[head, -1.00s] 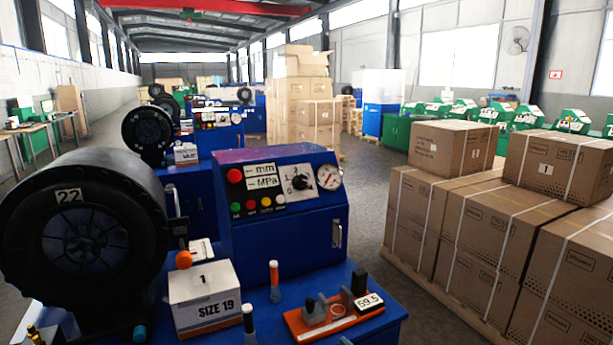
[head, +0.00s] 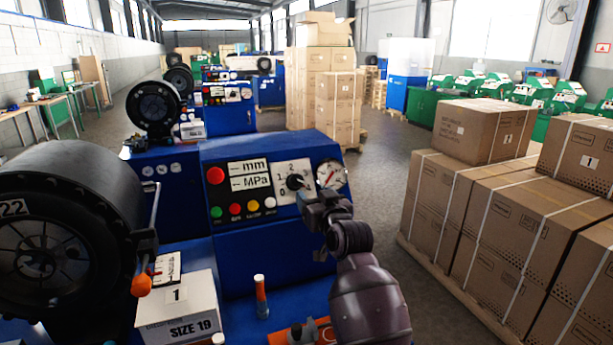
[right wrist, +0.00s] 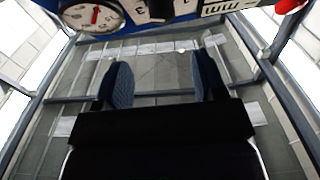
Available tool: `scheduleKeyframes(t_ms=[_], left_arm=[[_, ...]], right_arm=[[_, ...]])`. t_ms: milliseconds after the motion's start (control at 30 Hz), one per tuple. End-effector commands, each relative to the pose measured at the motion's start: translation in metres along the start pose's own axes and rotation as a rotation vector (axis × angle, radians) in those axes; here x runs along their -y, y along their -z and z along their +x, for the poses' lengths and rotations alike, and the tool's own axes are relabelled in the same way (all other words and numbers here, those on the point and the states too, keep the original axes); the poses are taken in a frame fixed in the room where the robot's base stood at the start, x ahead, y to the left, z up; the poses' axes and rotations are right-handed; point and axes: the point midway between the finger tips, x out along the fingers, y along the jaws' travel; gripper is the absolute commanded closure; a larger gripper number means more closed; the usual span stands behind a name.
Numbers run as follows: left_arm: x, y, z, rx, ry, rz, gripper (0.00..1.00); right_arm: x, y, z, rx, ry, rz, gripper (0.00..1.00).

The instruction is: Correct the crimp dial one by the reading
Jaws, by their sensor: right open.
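The crimp dial (head: 294,182) is a black knob on a white plate with numerals, of which 1 and 2 can be read. It sits on the blue control panel, left of a round gauge (head: 331,174). My right gripper (head: 318,205) is just below and right of the knob, partly covering the plate's lower edge. In the right wrist view its two fingers (right wrist: 161,82) are apart with nothing between them; the panel appears upside down along the top edge, with the gauge (right wrist: 92,14) there. The mm and MPa displays (head: 249,174) show dashes. My left gripper is out of view.
A black crimper head (head: 60,215) marked 22 stands left, with an orange-tipped lever. A SIZE 19 box (head: 178,308) and an orange-banded tool (head: 262,296) stand on the blue bench. An orange tray (head: 283,334) is partly hidden by my arm. Stacked cartons (head: 510,215) stand right.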

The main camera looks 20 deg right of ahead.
Motion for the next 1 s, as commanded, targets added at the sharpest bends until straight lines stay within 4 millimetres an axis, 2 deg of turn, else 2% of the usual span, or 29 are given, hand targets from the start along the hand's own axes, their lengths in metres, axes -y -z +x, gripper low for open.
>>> scheduleKeyframes(t_ms=[267, 800, 1000], left_arm=[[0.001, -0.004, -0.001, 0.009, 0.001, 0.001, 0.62], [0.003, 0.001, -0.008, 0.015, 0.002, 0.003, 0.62], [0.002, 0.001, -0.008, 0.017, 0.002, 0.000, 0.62]], right_arm=[[0.003, -0.006, 0.010, 0.032, 0.014, -0.039, 0.36], [0.004, -0.008, 0.080, 0.033, 0.014, -0.040, 0.36], [0.004, -0.009, 0.099, 0.033, 0.014, -0.038, 0.36]])
